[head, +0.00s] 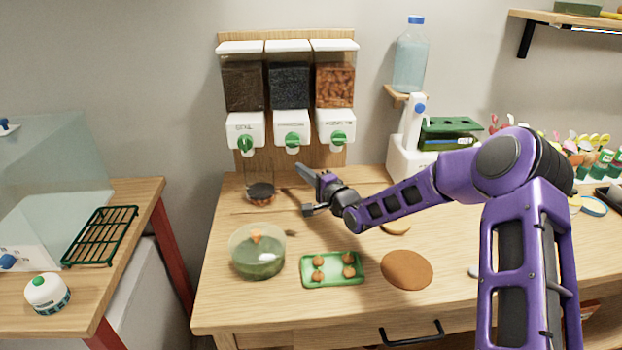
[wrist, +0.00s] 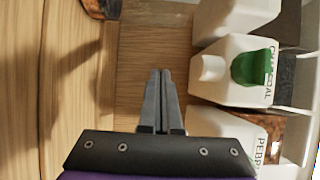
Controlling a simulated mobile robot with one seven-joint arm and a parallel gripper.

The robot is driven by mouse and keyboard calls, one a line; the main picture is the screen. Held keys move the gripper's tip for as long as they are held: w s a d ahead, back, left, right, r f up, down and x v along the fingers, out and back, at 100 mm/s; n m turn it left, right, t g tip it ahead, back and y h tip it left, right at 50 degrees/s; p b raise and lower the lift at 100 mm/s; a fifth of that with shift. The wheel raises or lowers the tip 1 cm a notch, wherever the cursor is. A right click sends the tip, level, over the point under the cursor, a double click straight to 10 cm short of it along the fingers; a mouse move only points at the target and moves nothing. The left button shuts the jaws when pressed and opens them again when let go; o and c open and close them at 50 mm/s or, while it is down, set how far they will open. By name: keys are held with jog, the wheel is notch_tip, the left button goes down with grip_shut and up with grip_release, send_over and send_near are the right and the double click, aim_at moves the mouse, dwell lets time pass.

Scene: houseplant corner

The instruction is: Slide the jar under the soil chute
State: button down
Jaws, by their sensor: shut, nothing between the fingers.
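The soil chute (head: 245,130) is the leftmost of three white spouts with green knobs. My gripper (head: 300,169) is shut and empty, right of the jar and just below the charcoal chute (head: 292,130). In the wrist view my gripper (wrist: 160,73) shows its fingers together, beside the charcoal chute (wrist: 237,68). Part of the jar (wrist: 101,8) shows there at the top edge.
The pebbles chute (head: 337,128) is at the right. A glass bowl (head: 257,262), a green tray (head: 333,281) with several brown balls and a brown round mat (head: 407,270) lie in front. A white bottle stand is at right.

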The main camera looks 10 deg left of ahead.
aim_at(273, 172)
jog(key=x, duration=0.3)
jog(key=shift+w+a, duration=0.15)
jog(key=shift+a, duration=0.1)
jog(key=shift+s+a, duration=0.5)
jog(key=shift+a, duration=0.3)
jog(key=shift+s+a, duration=0.5)
jog(key=shift+a, duration=0.3)
jog(key=shift+s+a+f+b, duration=0.1)
jog(key=shift+s+a+b, duration=0.25)
jog(key=shift+a, duration=0.15)
jog(key=shift+s+a+f+b, duration=0.1)
jog(key=shift+s+a+b, duration=0.2)
jog(key=shift+a, duration=0.2)
jog(key=shift+s+a+r, duration=0.1)
jog(key=shift+a+r, duration=0.05)
jog(key=shift+a, duration=0.1)
jog(key=shift+d, duration=0.1)
